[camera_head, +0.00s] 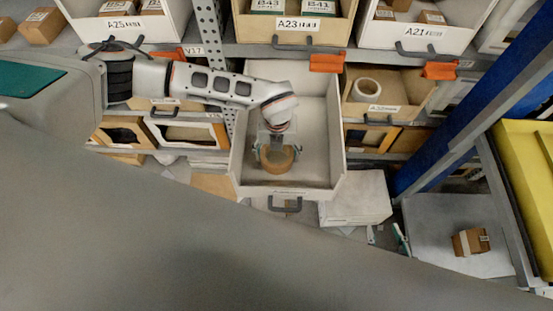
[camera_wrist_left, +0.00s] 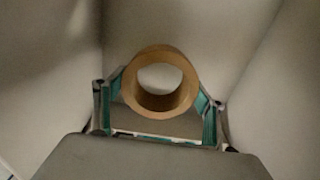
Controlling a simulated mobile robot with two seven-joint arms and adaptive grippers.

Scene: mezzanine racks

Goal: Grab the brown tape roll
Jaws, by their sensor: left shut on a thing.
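The brown tape roll (camera_head: 277,161) is in the open white drawer (camera_head: 318,110) in the middle of the head view. My left gripper (camera_head: 276,150) reaches down into that drawer and is shut on the roll. In the left wrist view the roll (camera_wrist_left: 160,107) sits between the two teal-padded fingers (camera_wrist_left: 160,118), with its round hole facing the camera. The drawer walls rise around the gripper. I cannot tell whether the roll touches the drawer floor. My right gripper is not in view.
A bin at the right (camera_head: 412,87) holds a white tape roll (camera_head: 366,89). Bins labelled A25, A23 and A21 line the shelf above. A blue post (camera_head: 462,107) stands at the right, and a small carton (camera_head: 470,241) lies on a grey surface near a yellow container (camera_head: 530,170).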

